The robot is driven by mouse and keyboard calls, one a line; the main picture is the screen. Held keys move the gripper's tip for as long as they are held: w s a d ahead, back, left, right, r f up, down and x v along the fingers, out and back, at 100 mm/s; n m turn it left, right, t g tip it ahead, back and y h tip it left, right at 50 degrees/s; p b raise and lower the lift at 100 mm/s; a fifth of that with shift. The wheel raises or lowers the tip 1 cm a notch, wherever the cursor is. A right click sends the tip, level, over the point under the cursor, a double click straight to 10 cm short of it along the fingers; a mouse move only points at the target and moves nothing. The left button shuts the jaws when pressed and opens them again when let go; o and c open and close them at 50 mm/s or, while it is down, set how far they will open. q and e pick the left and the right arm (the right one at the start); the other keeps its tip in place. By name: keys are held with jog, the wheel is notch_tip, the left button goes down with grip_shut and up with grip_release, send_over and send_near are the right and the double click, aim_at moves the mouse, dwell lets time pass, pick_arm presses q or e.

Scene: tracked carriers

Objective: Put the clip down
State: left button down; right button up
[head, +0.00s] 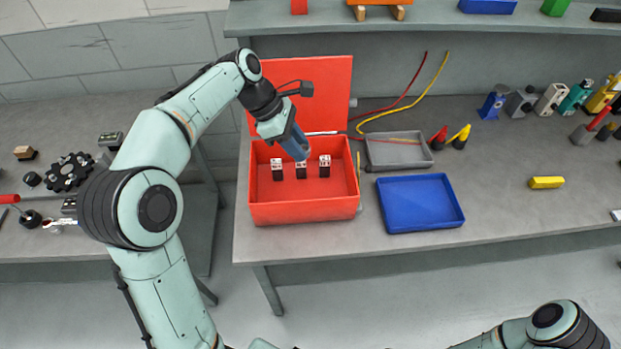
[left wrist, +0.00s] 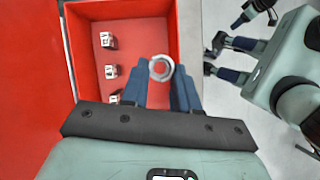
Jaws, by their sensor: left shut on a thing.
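My left gripper (head: 298,150) reaches down over the open red box (head: 305,212). In the left wrist view its blue fingers (left wrist: 161,85) are shut on the clip (left wrist: 161,68), a pale grey ring-like piece at the fingertips. The clip is hidden behind the fingers in the head view. Inside the box are three small black-and-white blocks in a row; the middle one (head: 301,169) is just below my fingertips. I cannot tell whether the clip touches anything. My right gripper (left wrist: 232,58) shows at the upper right of the left wrist view, open and empty over the floor.
The box's raised red lid (head: 325,90) stands behind it. A blue tray (head: 420,228) and a grey tray (head: 421,160) lie to the right, with red and yellow cables behind. A yellow block (head: 546,182) lies farther right. A shelf (head: 420,22) runs above.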

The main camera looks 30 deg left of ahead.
pick_arm(q)
jog(key=shift+n+t, duration=0.3)
jog(key=shift+n, duration=0.3)
jog(key=shift+w+a+f+b, duration=0.15)
jog(key=shift+f+b, duration=0.8)
jog(key=shift+f, duration=3.8)
jog(key=shift+s+a+f+b, duration=0.2)
jog(key=shift+f+b, duration=0.7)
jog(key=shift+f, duration=3.8)
pick_arm(e)
jog(key=shift+s+f, duration=0.5)
jog(key=shift+f, duration=0.3)
jog(key=shift+s+f, duration=0.45)
jog(key=shift+f, duration=0.35)
jog(key=shift+s+f, duration=0.5)
jog(key=shift+f, duration=0.3)
pick_arm(q)
jog(key=shift+f, duration=0.55)
pick_arm(e)
jog(key=shift+f, duration=0.15)
pick_arm(q)
jog(key=c, duration=0.8)
grip_release()
jog(key=shift+c, duration=0.2)
